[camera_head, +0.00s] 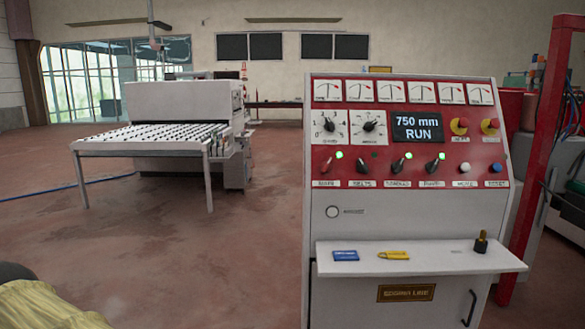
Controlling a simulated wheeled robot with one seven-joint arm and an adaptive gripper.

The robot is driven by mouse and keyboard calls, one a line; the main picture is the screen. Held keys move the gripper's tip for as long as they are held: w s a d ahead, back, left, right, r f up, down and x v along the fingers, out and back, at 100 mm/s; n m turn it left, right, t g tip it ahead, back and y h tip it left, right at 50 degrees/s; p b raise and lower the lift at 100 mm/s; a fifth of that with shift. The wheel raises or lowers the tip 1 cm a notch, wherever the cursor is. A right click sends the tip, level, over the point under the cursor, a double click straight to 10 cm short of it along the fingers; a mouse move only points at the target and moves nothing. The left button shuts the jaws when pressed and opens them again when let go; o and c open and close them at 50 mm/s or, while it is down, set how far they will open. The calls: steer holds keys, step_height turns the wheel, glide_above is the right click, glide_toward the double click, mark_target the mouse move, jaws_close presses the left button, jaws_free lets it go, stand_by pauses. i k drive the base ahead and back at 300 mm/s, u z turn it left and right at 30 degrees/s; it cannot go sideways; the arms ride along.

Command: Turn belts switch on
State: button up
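The belts switch (357,165) is a small lever on the red panel of the control console (330,240). It is the second lever from the left in the lower row, above a small label that seems to read BELTS. The display (417,127) reads "750 mm RUN". My gripper is not in view.
A shelf (440,262) juts from the console, holding a blue item (345,255), a yellow item (394,255) and a dark knobbed piece (481,242). A red post (545,130) stands at the right. A roller table (150,137) stands behind left. The floor between is open.

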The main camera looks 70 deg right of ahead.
mark_target(361, 166)
steer(key=u, duration=0.2)
steer(key=k, duration=0.75)
steer(key=z, duration=1.15)
